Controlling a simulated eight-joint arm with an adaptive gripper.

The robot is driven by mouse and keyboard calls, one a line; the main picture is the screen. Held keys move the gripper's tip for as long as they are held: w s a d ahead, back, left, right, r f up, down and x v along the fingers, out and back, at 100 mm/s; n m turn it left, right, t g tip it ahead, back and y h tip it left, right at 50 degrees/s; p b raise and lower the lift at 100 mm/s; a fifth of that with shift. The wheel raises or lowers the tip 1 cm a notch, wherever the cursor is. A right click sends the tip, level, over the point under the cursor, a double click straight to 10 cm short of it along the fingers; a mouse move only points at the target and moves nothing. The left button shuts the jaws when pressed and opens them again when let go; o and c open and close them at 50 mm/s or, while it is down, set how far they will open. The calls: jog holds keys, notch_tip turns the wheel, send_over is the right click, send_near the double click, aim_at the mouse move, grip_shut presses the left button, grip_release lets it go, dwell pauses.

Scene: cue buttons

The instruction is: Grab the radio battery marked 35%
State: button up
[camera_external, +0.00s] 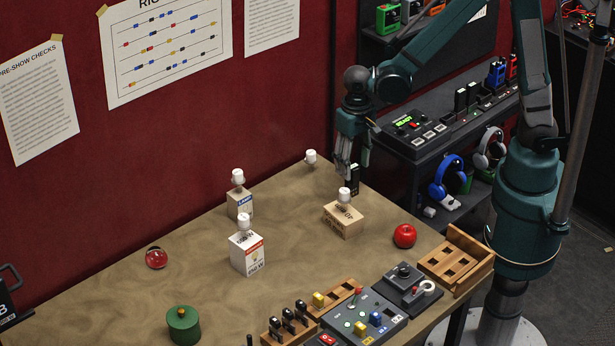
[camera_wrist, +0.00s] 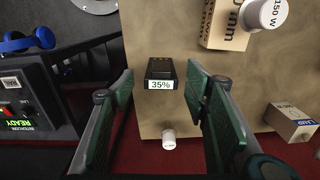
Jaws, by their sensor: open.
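The radio battery marked 35% (camera_wrist: 160,72) is a small black block with a white label, standing on the table near its back right edge. In the wrist view it lies between and beyond the two green finger pads. In the external view the dark battery (camera_external: 352,180) shows just below my gripper (camera_external: 348,165), partly hidden by the fingers. My gripper also shows in the wrist view (camera_wrist: 160,100); it is open, with no contact on the battery visible.
A small white cap-like item (camera_external: 311,157) stands near the battery. The table centre is partly clear.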

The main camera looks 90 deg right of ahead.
aim_at(352, 196)
jog(key=shift+f, duration=0.1)
dwell(0.3)
jog(key=shift+f, duration=1.25)
jog(key=shift+f, duration=0.1)
jog(key=shift+w+f, duration=0.15)
jog(key=shift+f, duration=2.35)
jog(key=c, duration=1)
